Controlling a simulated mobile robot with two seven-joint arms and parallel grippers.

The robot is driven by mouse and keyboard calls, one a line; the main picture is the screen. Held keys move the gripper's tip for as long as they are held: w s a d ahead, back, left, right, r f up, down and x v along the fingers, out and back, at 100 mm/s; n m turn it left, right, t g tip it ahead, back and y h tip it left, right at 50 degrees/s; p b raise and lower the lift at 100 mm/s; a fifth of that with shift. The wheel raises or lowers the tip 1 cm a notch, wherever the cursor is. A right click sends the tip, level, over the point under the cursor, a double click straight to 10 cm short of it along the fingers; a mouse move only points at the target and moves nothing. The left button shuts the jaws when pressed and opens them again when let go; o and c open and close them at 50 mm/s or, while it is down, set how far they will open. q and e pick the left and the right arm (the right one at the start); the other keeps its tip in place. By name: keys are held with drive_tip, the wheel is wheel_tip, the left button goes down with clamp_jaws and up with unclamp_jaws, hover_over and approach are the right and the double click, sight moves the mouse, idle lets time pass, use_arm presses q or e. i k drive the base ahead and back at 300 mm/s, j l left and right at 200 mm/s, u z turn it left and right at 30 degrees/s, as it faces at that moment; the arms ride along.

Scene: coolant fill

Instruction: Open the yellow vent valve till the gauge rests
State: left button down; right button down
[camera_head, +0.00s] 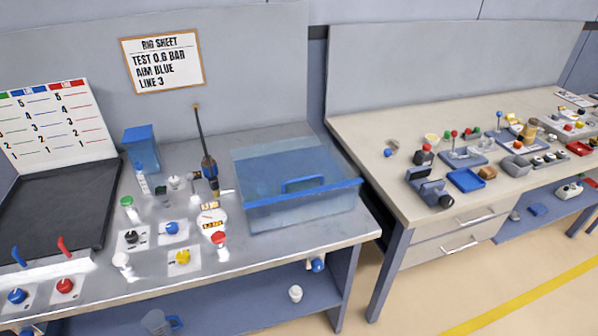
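The yellow valve knob (182,257) sits on a small white plate on the metal bench, near its front middle. Just behind it and to the right is a pale round fitting (205,217) with small yellow displays, which looks like the gauge; its reading is too small to tell. A red knob (219,238) stands right of the yellow one, and a blue knob (171,228) sits behind it. How far the yellow valve is turned cannot be told. Neither of my grippers shows in the head view.
A blue clear-walled bin (258,220) stands right of the fittings. A dark upright tool (208,168) stands behind them. Red (65,286) and blue (17,296) knobs sit at front left, near a dark tray (60,215). The rig sheet (162,62) reads test 0.6 bar, aim blue, line 3.

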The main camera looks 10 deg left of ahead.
sight(182, 257)
drive_tip(key=u, duration=1.5)
